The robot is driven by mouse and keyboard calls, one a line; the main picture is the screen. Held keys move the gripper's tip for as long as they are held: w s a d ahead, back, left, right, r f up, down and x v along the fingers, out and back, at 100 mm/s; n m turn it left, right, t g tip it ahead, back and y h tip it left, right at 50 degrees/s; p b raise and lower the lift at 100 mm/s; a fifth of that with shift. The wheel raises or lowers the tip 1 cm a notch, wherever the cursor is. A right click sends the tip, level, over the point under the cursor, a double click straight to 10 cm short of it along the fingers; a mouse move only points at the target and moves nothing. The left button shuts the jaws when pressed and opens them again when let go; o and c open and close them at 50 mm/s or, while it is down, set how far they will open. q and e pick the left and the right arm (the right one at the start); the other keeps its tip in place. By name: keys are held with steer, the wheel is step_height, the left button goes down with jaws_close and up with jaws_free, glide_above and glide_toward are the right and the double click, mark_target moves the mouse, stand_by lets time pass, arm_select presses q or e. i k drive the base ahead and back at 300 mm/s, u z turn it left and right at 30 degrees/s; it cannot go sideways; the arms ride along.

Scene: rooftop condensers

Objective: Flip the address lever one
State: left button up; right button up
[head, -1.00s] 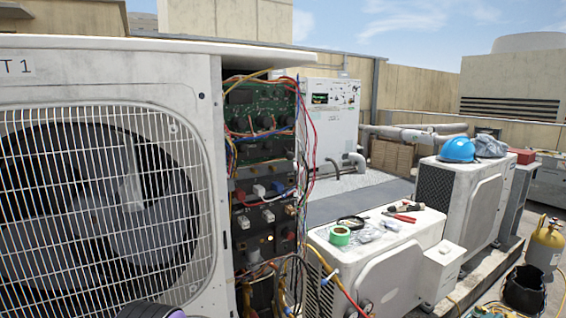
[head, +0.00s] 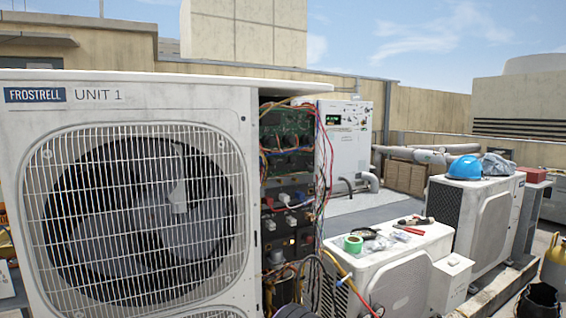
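The open electrical compartment (head: 287,185) of the white Unit 1 condenser (head: 130,105) shows right of its fan grille. It holds green circuit boards (head: 285,130), dark modules and colored wires. Small pale switch-like parts sit on the dark modules, one at the left (head: 270,224) and one further right (head: 290,220). I cannot tell which part is the address lever or how it is set. A small yellowish light glows below them. Neither gripper is recognizable in view. A dark rounded part, probably of my arm, shows at the bottom edge below the compartment.
A low white condenser (head: 348,274) carries green tape (head: 353,243), pliers (head: 408,230) and small bags. Behind stands a white control cabinet (head: 346,140). A blue helmet (head: 465,165) rests on another condenser (head: 462,215). Loose wires and hoses hang before the compartment.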

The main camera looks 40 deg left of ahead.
mark_target(271, 162)
steer(key=u, duration=0.2)
steer(key=i, duration=0.75)
steer(key=u, duration=0.5)
